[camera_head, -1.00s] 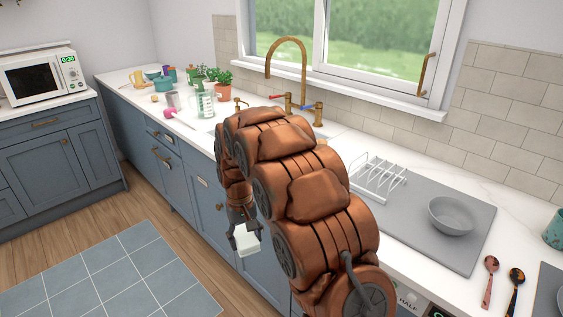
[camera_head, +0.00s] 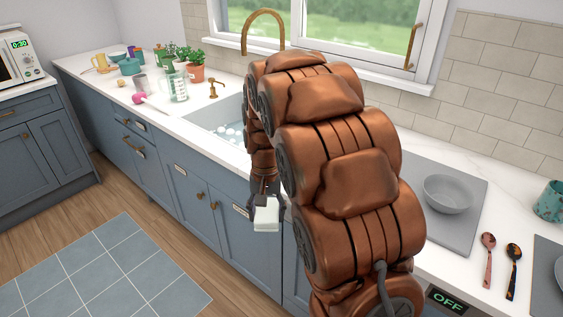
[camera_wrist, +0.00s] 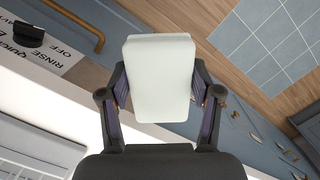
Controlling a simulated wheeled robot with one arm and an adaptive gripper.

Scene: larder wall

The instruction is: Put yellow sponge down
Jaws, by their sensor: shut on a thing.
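My gripper (camera_head: 265,198) is shut on a plain white block (camera_head: 266,217), which fills the space between the two fingers in the wrist view (camera_wrist: 160,78). The block looks white, with no yellow on it. It hangs in the air in front of the blue cabinet fronts, off the counter. The sponge named by the task shows nowhere else as a yellow thing. My copper arm hides part of the counter and the right part of the sink (camera_head: 222,118).
The white counter (camera_head: 195,108) holds several pots, plants and cups at the left. A grey drying mat (camera_head: 465,231) with a grey bowl (camera_head: 447,194) lies at the right, beside two spoons (camera_head: 487,262). Free counter shows behind the mat. A blue tiled rug (camera_head: 105,270) lies on the floor.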

